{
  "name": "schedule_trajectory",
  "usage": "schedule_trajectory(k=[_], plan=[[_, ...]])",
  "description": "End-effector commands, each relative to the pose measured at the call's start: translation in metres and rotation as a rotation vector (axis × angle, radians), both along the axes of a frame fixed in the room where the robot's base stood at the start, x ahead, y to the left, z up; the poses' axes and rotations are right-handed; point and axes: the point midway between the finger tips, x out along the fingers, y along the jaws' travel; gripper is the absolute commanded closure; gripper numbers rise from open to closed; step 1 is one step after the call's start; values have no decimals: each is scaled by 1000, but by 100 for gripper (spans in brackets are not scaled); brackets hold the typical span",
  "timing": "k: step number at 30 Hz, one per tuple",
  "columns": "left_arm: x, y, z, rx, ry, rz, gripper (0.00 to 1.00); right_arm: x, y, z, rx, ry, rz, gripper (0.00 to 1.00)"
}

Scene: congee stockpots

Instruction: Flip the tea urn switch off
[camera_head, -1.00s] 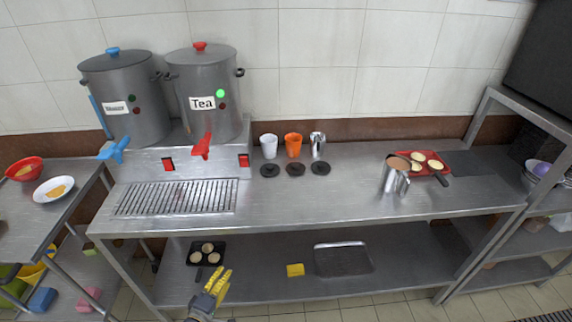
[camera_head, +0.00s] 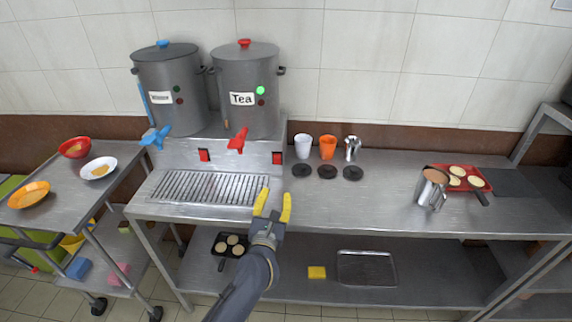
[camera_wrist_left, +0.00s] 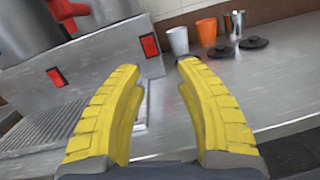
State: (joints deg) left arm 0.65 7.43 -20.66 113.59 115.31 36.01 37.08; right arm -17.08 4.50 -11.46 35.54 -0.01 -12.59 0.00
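The tea urn (camera_head: 246,92) is a grey pot with a red lid knob and a "Tea" label, standing at the back left on a metal stand. Its green light (camera_head: 260,90) is lit. Below it are a red tap (camera_head: 238,141) and two red switches on the stand front, a left switch (camera_head: 204,155) and a right switch (camera_head: 277,158). Both switches also show in the left wrist view, left (camera_wrist_left: 55,76) and right (camera_wrist_left: 149,45). My left gripper (camera_head: 272,204) has yellow fingers apart, empty, at the counter's front edge, in front of and below the right switch. My right gripper is not in view.
A second urn (camera_head: 172,92) with a blue tap (camera_head: 156,137) stands left. A drip grate (camera_head: 208,188) lies below the taps. White cup (camera_head: 303,146), orange cup (camera_head: 327,147), a metal jug and black lids are right of the stand. A metal pitcher (camera_head: 431,188) stands farther right.

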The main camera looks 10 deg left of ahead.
Motion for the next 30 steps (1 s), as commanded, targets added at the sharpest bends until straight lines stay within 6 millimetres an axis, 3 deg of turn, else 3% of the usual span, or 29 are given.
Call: schedule_trajectory(k=[4, 11, 30], plan=[[-1, 18, -8, -143, 55, 69, 66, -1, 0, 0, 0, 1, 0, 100], [9, 26, -12, -194, 75, 93, 66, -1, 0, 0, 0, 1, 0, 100], [118, 44, -11, -190, 73, 92, 66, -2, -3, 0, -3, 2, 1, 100]])
